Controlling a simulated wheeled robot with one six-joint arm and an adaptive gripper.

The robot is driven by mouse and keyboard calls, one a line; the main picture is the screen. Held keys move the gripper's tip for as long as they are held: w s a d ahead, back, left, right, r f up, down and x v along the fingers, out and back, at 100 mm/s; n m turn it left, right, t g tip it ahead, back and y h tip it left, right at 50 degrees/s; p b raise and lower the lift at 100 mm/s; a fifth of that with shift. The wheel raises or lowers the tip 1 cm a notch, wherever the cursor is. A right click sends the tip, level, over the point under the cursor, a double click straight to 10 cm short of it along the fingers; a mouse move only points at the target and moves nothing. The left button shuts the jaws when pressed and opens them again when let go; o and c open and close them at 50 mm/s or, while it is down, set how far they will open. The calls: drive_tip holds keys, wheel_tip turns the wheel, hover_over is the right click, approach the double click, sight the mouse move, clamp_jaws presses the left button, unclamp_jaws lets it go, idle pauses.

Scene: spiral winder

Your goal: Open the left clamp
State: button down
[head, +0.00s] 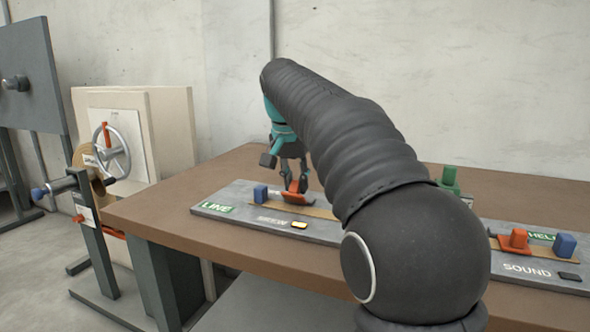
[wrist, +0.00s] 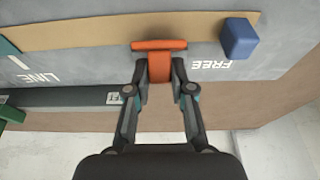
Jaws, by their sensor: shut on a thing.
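The left clamp (head: 297,198) is an orange piece on the left grey plate, at the edge of a tan strip. In the wrist view the clamp (wrist: 158,44) shows as a crossbar with a short stem; the bar overlaps the tan strip (wrist: 95,30). My gripper (head: 294,183) reaches down onto it from above. In the wrist view my gripper (wrist: 159,76) has its two fingers on either side of the orange stem, shut on it. A blue block (wrist: 239,40) stands apart from the clamp, near the word FREE; it also shows in the head view (head: 260,193).
The brown table (head: 160,215) carries the plates. On the right plate sit another orange clamp (head: 517,238) and blue block (head: 565,245). A green piece (head: 448,178) stands behind my arm, which hides the middle. A handwheel (head: 112,153) stands left of the table.

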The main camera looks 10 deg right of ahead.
drive_tip(key=shift+w+d+r+g+y+p, duration=0.35)
drive_tip(key=shift+g+p, duration=0.25)
drive_tip(key=shift+p, duration=0.55)
drive_tip(key=shift+w+f+g+y, duration=0.3)
drive_tip(key=shift+f+g+y, duration=0.1)
drive_tip(key=shift+g, duration=0.1)
drive_tip(key=shift+d, duration=0.1)
drive_tip(key=shift+g+y, duration=0.25)
drive_tip(key=shift+g, duration=0.05)
drive_tip(key=c, duration=1)
unclamp_jaws()
